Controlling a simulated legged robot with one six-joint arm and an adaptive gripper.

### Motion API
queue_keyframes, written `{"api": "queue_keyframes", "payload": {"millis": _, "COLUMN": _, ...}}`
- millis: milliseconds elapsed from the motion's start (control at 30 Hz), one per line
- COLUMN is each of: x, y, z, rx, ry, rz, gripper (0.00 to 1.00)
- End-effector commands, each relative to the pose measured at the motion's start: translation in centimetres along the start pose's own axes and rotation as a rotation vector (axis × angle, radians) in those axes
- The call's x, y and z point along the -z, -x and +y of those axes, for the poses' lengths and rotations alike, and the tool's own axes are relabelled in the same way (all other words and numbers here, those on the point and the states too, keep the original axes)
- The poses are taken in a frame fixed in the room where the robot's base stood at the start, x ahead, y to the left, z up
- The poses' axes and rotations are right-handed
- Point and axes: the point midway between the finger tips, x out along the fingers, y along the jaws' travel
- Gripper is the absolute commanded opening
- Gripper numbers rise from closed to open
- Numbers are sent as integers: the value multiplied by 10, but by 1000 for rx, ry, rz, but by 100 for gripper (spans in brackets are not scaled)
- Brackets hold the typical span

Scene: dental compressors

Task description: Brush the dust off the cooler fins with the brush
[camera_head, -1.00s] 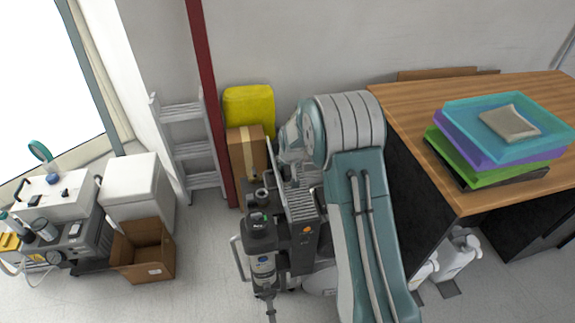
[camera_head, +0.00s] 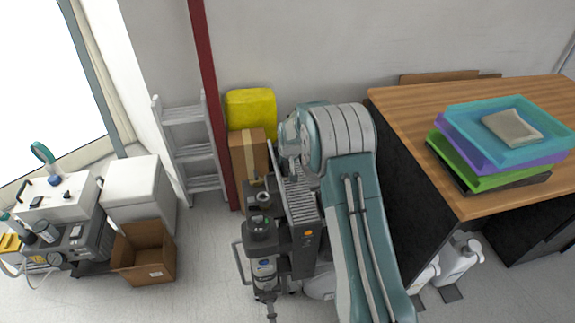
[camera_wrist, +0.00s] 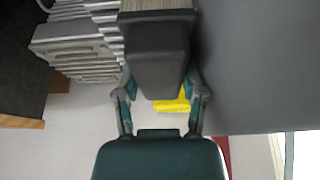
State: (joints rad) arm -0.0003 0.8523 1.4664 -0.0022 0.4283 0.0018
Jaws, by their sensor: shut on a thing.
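My gripper (camera_wrist: 160,92) is shut on the brush (camera_wrist: 156,55), a dark block with pale tan bristles at the top edge of the wrist view. The cooler fins (camera_wrist: 82,38), a stack of light grey plates, lie just left of the brush there; I cannot tell whether the bristles touch them. In the head view the fins (camera_head: 301,203) stand on the side of the dark compressor unit (camera_head: 305,247), left of my arm. My arm hides most of my gripper and the brush in that view. I cannot make out dust on the fins.
A large grey surface (camera_wrist: 252,65) fills the right of the wrist view, close to the brush. The wooden desk (camera_head: 420,107) with stacked trays is on the right. A cardboard box (camera_head: 247,155) and yellow container (camera_head: 250,108) stand behind the compressor.

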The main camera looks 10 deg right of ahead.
Motion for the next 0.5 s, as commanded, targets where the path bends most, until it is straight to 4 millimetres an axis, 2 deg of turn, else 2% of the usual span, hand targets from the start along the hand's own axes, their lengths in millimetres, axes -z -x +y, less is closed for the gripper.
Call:
{"api": "queue_keyframes", "payload": {"millis": 167, "x": -2, "y": -2, "z": 0, "rx": 0, "ry": 0, "rz": 0, "gripper": 0}}
{"api": "queue_keyframes", "payload": {"millis": 500, "x": -27, "y": 5, "z": 0, "rx": 0, "ry": 0, "rz": -4, "gripper": 0}}
